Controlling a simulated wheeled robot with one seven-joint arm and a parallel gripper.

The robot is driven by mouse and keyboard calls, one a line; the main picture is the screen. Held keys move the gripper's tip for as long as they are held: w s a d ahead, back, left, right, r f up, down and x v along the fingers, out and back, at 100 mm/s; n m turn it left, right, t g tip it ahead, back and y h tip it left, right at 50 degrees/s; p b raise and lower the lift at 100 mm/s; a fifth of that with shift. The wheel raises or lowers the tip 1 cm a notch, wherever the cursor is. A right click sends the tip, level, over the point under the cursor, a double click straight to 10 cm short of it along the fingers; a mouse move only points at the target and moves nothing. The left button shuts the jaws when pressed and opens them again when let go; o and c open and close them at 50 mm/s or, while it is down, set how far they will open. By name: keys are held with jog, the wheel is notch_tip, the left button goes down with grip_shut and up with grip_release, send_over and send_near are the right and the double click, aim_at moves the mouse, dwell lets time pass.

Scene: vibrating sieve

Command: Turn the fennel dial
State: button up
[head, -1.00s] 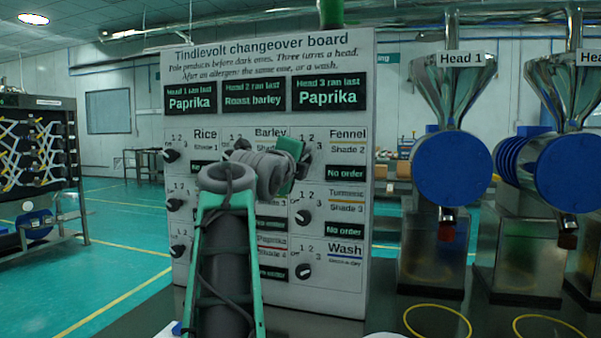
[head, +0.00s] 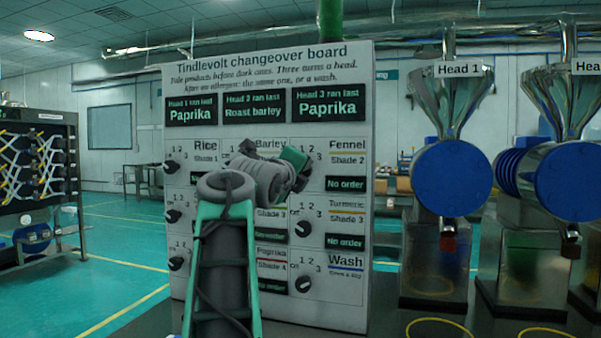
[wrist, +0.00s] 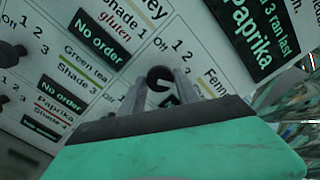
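The changeover board (head: 270,60) stands upright in front of me, and its Fennel panel (head: 347,160) is at the upper right, marked Shade 2 with a "No order" display. In the wrist view the dark, round fennel dial (wrist: 160,76) shows a pale mark, with the numbers 1, 2, 3 beside it. My gripper (wrist: 163,84) has its two grey fingers on either side of this dial, apart, with narrow gaps appearing to show. In the head view my gripper (head: 302,168) is at the Fennel panel and hides most of the dial.
The Turmeric dial (head: 303,229) and Wash dial (head: 303,284) sit below. The Rice dial (head: 171,168) is at the left. My arm covers much of the middle column. Metal heads with blue discs (head: 452,178) stand to the right.

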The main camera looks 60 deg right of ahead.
jog(key=o, duration=0.4)
jog(key=shift+o, duration=0.2)
jog(key=s+a, duration=0.1)
jog(key=a, duration=0.6)
jog(key=shift+a, duration=0.35)
jog(key=shift+s, duration=0.1)
